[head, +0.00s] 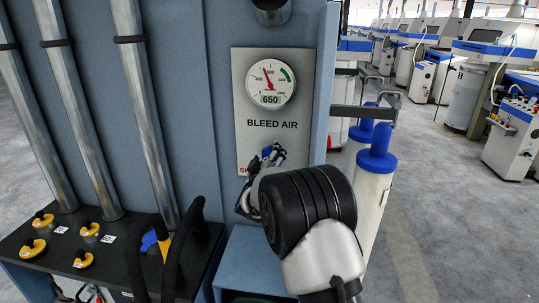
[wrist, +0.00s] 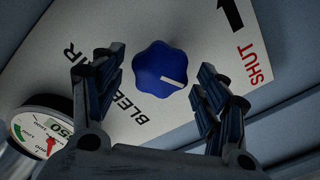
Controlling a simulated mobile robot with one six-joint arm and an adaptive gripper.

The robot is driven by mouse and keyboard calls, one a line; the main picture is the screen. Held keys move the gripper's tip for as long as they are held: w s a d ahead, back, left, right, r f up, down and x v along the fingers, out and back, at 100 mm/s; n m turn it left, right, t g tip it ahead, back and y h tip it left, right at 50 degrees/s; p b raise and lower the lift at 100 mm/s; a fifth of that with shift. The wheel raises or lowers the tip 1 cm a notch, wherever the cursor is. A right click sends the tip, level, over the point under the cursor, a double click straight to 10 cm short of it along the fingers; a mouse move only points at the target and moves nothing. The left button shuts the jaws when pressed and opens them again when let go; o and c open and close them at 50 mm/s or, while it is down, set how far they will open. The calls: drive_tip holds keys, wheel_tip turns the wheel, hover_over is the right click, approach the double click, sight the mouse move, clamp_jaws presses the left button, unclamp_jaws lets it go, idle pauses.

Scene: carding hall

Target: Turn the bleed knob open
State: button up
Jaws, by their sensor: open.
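The bleed knob (wrist: 152,68) is blue and lobed, with a white pointer line. In the wrist view the line points right and slightly down, roughly to the side with the red SHUT label (wrist: 255,64). The knob sits on a pale panel (head: 241,120) lettered BLEED AIR, and only a bit of it (head: 267,151) shows in the head view. My gripper (wrist: 159,72) is open, with one finger on each side of the knob. Gaps show between both fingers and the knob. In the head view my gripper (head: 262,165) is at the panel's lower part, covering part of the label.
A round gauge (head: 271,80) above the knob reads 650. Yellow-and-black fittings (head: 89,230) and black hoses (head: 137,255) stand on a ledge at lower left. White cylinders with blue caps (head: 375,165) stand right of the cabinet. Open floor lies farther right.

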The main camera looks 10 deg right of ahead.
drive_tip(key=shift+x, duration=1.2)
drive_tip(key=shift+c, duration=0.2)
drive_tip(key=c, duration=1)
